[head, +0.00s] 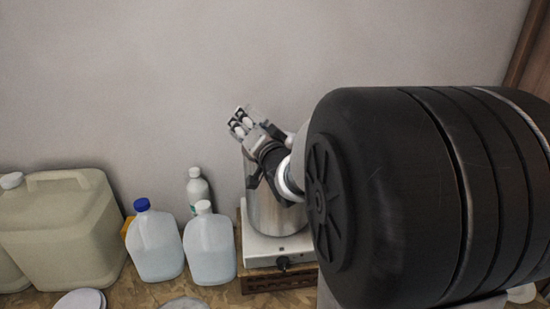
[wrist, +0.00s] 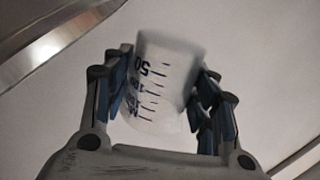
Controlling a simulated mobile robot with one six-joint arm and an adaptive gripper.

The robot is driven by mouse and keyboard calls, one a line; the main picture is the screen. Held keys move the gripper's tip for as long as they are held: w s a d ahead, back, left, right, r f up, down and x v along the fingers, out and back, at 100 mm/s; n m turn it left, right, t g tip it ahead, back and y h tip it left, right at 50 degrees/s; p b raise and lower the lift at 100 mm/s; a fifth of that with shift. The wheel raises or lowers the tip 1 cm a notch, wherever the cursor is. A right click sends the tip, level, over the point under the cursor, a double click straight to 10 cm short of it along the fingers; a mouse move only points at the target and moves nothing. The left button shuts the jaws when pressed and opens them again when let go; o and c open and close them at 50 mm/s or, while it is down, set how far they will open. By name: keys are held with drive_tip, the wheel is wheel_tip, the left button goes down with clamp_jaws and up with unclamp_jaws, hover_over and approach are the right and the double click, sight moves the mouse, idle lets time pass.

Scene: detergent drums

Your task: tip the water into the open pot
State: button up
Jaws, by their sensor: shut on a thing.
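My gripper (head: 242,122) is raised beside the upper part of the steel pot (head: 272,212) in the head view, pointing up and to the left. In the wrist view my gripper (wrist: 165,78) is shut on a clear beaker (wrist: 155,95) with dark markings, its fingers on both sides. The printed numbers look upside down there. I cannot make out water in the beaker. The pot stands on a white hot plate (head: 262,248), and my arm crosses in front of it. Its mouth is hidden, so I cannot tell whether the beaker is over it.
A large black ribbed drum (head: 400,200) blocks the right side. Left of the hot plate stand a blue-capped jug (head: 157,250), a white-capped jug (head: 210,252), a white bottle (head: 197,189) and a big beige canister (head: 65,235). The wall is bare behind.

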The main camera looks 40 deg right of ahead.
sight(230, 133)
drive_tip(key=shift+a+f+n+b, duration=0.25)
drive_tip(key=shift+f+n+b, duration=0.45)
drive_tip(key=shift+b, duration=0.3)
drive_tip(key=shift+w+a+r+n+b, duration=0.2)
drive_tip(key=shift+a+n+b, duration=0.15)
drive_tip(key=shift+n+b, duration=0.2)
drive_tip(key=shift+w+a+r+n+b, duration=0.1)
drive_tip(key=shift+a+r+n+b, duration=0.15)
drive_tip(key=shift+n+b, duration=0.25)
drive_tip(key=shift+a+f+n+b, duration=0.2)
drive_tip(key=shift+a+n+b, duration=0.1)
drive_tip(key=shift+b, duration=0.2)
drive_tip(key=a+n+b, duration=0.1)
drive_tip(key=b, duration=0.1)
drive_tip(key=f+n+b, duration=0.1)
drive_tip(key=b, duration=0.2)
drive_tip(key=shift+w+a+n, duration=0.2)
drive_tip(key=shift+a+n, duration=0.15)
drive_tip(key=shift+w+a+r+n+b, duration=0.2)
drive_tip(key=shift+a+r+n+b, duration=0.3)
drive_tip(key=shift+n+b, duration=0.5)
drive_tip(key=shift+d, duration=0.15)
